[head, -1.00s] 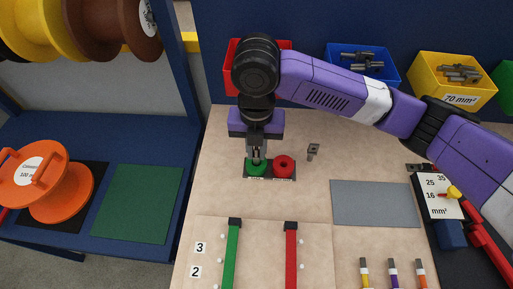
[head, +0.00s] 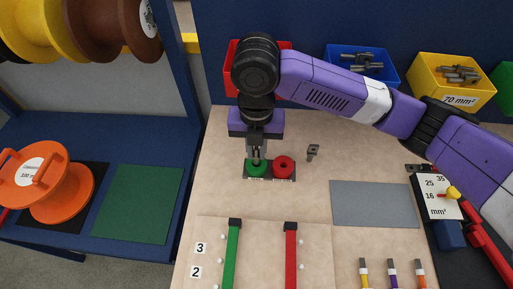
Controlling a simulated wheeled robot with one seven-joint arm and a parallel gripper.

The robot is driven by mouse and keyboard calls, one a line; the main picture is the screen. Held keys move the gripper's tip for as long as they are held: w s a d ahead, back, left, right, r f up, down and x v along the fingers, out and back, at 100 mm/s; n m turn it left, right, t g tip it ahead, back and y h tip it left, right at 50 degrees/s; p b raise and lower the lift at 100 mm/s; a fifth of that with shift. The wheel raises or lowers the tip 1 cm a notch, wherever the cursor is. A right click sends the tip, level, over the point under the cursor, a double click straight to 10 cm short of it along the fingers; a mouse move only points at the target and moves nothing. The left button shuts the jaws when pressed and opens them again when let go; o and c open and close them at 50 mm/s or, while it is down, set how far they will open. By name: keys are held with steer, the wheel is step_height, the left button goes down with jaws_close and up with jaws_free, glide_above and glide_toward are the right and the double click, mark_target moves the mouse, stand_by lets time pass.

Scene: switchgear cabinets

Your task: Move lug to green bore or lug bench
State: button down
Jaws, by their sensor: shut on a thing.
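My gripper (head: 256,153) points straight down over the green bore (head: 254,170). It is shut on a small grey lug (head: 256,160), mostly hidden between the fingers. The lug's lower end is at the green bore; I cannot tell how deep it sits in it. The red bore (head: 284,166) is beside the green one on the same dark plate, with its hole open. Another lug (head: 313,152) stands upright on the bench (head: 320,185), right of the red bore.
Red, blue (head: 362,66) and yellow (head: 458,80) bins stand along the back; the blue and yellow ones hold lugs. A grey mat (head: 375,204) lies bare at right. Green (head: 233,258) and red (head: 291,258) strips are in front. An orange reel (head: 62,190) is at left.

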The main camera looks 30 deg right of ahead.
steer(key=c, duration=1.3)
jaws_free()
step_height(320, 180, up, 8)
steer(key=shift+f+b, duration=0.1)
steer(key=shift+b, duration=0.2)
